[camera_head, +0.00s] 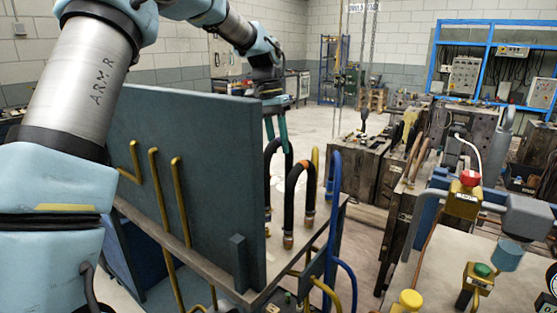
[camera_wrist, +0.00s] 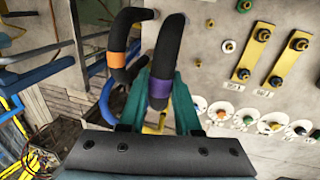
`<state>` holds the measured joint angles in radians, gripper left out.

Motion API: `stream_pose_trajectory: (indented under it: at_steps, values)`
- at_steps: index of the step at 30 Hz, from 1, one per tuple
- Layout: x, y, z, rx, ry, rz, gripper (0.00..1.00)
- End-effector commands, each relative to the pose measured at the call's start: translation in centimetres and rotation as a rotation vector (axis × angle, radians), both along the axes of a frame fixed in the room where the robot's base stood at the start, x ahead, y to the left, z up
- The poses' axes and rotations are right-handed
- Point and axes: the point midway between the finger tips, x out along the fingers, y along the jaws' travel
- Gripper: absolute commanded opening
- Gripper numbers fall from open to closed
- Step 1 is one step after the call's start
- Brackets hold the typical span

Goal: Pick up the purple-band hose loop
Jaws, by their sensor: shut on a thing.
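The purple-band hose loop (camera_wrist: 167,50) is a black bent hose with a purple band, between the teal fingers of my gripper (camera_wrist: 160,100) in the wrist view. The fingers are shut on it close to the band. In the head view the loop (camera_head: 269,165) stands upright at the right of the blue-grey panel, with my gripper (camera_head: 275,127) at its top. Its band is not clear there. Its lower end seems to be at the bench top, but I cannot tell whether it touches.
An orange-band hose loop (camera_head: 300,175) stands close beside it, also in the wrist view (camera_wrist: 118,48). A tall blue-grey panel (camera_head: 195,170) stands at left. Blue pipe (camera_head: 334,200) and yellow pipes are at right. A panel with labelled fittings (camera_wrist: 250,70) fills the wrist view's right.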

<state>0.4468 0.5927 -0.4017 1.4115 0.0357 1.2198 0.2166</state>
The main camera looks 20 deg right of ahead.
Motion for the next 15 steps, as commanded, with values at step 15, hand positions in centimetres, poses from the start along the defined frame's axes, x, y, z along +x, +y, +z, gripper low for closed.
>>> stream_pose_trajectory:
  at_steps: [15]
  values:
    - [0.1, 0.0, 11.9, -0.002, -0.002, 0.0, 0.0]
